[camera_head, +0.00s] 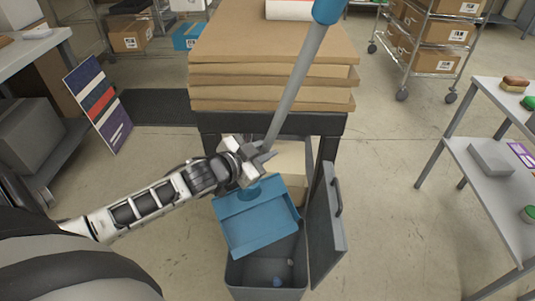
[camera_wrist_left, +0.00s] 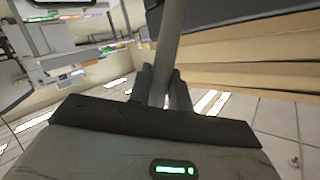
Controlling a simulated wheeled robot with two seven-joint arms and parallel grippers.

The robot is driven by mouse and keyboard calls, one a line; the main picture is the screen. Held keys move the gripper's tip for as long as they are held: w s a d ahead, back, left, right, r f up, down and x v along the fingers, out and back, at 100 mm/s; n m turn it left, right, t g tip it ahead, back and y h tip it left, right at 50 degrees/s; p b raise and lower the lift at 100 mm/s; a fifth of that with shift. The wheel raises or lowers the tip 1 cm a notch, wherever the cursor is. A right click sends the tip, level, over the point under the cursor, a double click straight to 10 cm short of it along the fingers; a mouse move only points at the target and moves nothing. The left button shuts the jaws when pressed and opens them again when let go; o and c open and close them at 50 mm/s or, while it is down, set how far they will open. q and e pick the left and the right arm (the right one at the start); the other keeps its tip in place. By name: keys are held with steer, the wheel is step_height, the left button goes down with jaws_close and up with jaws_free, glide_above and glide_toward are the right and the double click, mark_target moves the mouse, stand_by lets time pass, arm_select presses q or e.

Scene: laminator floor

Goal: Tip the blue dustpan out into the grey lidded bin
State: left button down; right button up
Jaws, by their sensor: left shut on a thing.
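The blue dustpan (camera_head: 258,222) hangs tilted over the grey lidded bin (camera_head: 265,292), its pan inside or just above the opening. I see nothing lying in the pan. Its long grey handle (camera_head: 297,85) rises to a blue grip at the top. My left gripper (camera_head: 262,158) is shut on the handle just above the pan; the left wrist view shows the handle (camera_wrist_left: 170,50) between the fingers. The bin's lid (camera_head: 327,225) stands open on the right side. Small bluish bits (camera_head: 278,281) lie inside the bin. My right gripper is not in view.
A dark table (camera_head: 335,124) stacked with brown cardboard sheets (camera_head: 270,75) stands right behind the bin. A cream box (camera_head: 292,165) sits under it. A grey shelf table (camera_head: 480,185) is at the right, with open floor between. A striped board (camera_head: 98,103) leans at the left.

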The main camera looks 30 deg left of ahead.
arm_select(q)
steer(key=shift+n, duration=0.4)
steer(key=w+a, duration=0.1)
steer(key=a, duration=0.2)
steer(key=w+a, duration=0.1)
steer(key=shift+w+a+r, duration=0.2)
steer(key=shift+w+r, duration=0.1)
steer(key=shift+w+a+n+g+h, duration=0.15)
steer(key=shift+w+a, duration=0.15)
steer(key=shift+a, duration=0.25)
steer(key=shift+w+a+n+g+h, duration=0.15)
steer(key=shift+w+a, duration=0.1)
steer(key=shift+a, duration=0.3)
steer(key=w+a+f+n, duration=0.1)
steer(key=w+a, duration=0.3)
steer(key=a, duration=0.4)
steer(key=shift+w+f+n+g+h+b, duration=0.2)
steer(key=shift+n+g+h+b, duration=0.1)
steer(key=shift+g+h+b, duration=0.1)
